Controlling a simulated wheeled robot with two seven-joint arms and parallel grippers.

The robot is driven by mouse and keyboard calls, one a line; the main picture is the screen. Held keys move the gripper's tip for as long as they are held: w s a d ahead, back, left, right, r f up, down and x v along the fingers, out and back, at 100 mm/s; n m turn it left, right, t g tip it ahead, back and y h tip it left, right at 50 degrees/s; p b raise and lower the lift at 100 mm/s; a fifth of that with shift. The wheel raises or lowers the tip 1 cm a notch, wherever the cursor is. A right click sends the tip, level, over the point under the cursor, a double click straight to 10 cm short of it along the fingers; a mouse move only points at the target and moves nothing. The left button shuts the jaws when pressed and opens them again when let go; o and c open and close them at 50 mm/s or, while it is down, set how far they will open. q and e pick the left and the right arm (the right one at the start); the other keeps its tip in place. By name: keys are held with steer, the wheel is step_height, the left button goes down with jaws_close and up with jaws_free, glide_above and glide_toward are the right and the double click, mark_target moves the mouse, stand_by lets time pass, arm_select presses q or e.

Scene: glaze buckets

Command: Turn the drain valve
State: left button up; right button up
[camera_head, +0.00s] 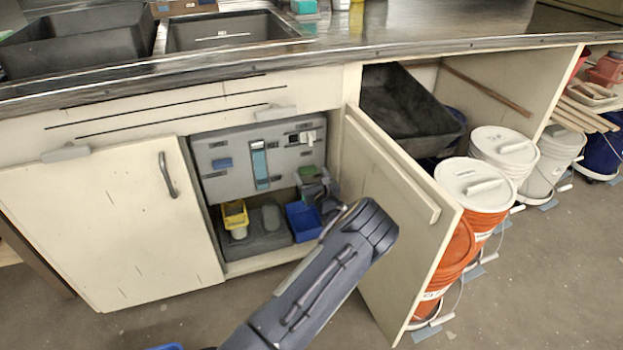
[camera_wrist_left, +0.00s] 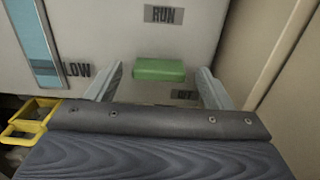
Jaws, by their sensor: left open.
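A green bar-shaped handle (camera_wrist_left: 159,69), which looks like the valve's, lies level on the grey panel (camera_head: 205,150) inside the open cabinet. A RUN label (camera_wrist_left: 164,14) is above it, and a second label (camera_wrist_left: 184,95) at its lower right is partly hidden. My left gripper (camera_wrist_left: 158,84) is open, with one finger on each side of the green handle and gaps to both. In the head view the green handle (camera_head: 308,172) shows just above my left gripper (camera_head: 318,190), which my arm partly hides. My right gripper is not in view.
The open cabinet door (camera_head: 395,215) stands close to the right of my left arm. A yellow bin (camera_head: 235,213) and a blue bin (camera_head: 303,222) sit low in the cabinet. Orange buckets (camera_head: 470,185) stand beyond the door.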

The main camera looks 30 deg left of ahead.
arm_select(q)
steer(key=shift+a, duration=0.15)
steer(key=c, duration=1)
